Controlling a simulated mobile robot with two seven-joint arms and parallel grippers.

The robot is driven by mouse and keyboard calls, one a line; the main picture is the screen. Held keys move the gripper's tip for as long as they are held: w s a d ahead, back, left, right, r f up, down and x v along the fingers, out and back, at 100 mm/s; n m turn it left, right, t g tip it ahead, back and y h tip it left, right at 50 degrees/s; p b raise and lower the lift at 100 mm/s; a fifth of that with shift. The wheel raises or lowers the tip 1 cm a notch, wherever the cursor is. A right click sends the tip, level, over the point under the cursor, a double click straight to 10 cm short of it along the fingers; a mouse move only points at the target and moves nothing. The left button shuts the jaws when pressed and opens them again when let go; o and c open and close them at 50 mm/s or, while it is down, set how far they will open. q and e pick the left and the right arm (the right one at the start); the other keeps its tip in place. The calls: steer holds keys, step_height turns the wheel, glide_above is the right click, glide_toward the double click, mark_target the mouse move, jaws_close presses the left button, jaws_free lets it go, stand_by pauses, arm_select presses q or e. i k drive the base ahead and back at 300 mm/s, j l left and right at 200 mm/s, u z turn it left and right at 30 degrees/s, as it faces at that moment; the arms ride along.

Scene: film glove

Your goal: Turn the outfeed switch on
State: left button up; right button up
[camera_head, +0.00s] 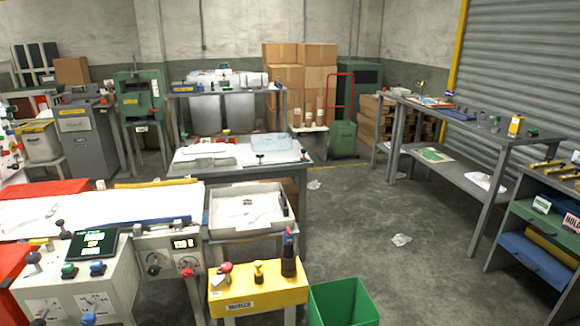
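I cannot tell which control is the outfeed switch; no label naming it is readable. A grey control panel (167,256) hangs at the end of the film machine, with a small display (185,243), a dark dial (153,270) and a red-topped knob (187,272). Left of it, a pale console (75,285) carries a dark screen (92,244), a green button (69,271), a blue button (97,268) and ball-topped levers (60,225). A yellow box (258,291) in front bears red, yellow and dark controls. Neither of my grippers is in view.
A white film bed (110,207) runs left, ending beside a pale tray (247,209). A green bin (343,302) stands at the bottom centre. Workbenches (470,121) line the right. The grey floor between is mostly open, with crumpled scraps (401,240).

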mark_target(227, 268)
steer(key=i+l+u, duration=0.1)
steer(key=i, duration=1.35)
